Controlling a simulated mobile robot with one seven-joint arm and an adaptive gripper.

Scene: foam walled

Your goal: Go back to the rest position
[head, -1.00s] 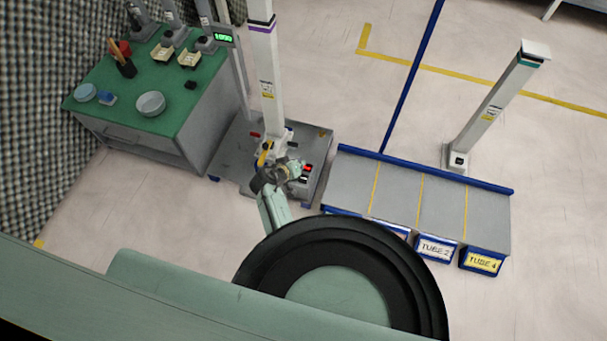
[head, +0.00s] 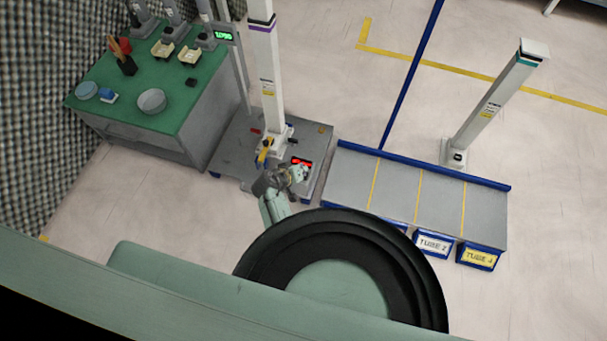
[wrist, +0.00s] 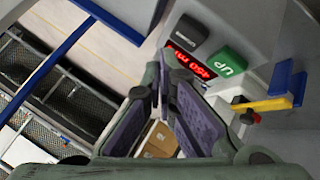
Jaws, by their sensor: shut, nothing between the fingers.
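My gripper (head: 297,177) is at the end of my arm, low in front of the white column (head: 268,85) on the grey base plate. In the wrist view my gripper (wrist: 163,80) has its purple-padded fingers drawn together with nothing held. Just beyond the fingertips is the column's control panel, with a red lit display (wrist: 188,60), a green UP button (wrist: 228,66) and a dark button (wrist: 188,33). The fingers look apart from the buttons, though the exact gap is hard to tell.
A yellow lever (head: 264,150) stands beside the panel, close to my gripper. A green-topped bench (head: 180,110) with bowls and tools is at left. A grey platform (head: 400,190) with blue edges and labelled bins (head: 434,243) is at right. Open floor lies at lower left.

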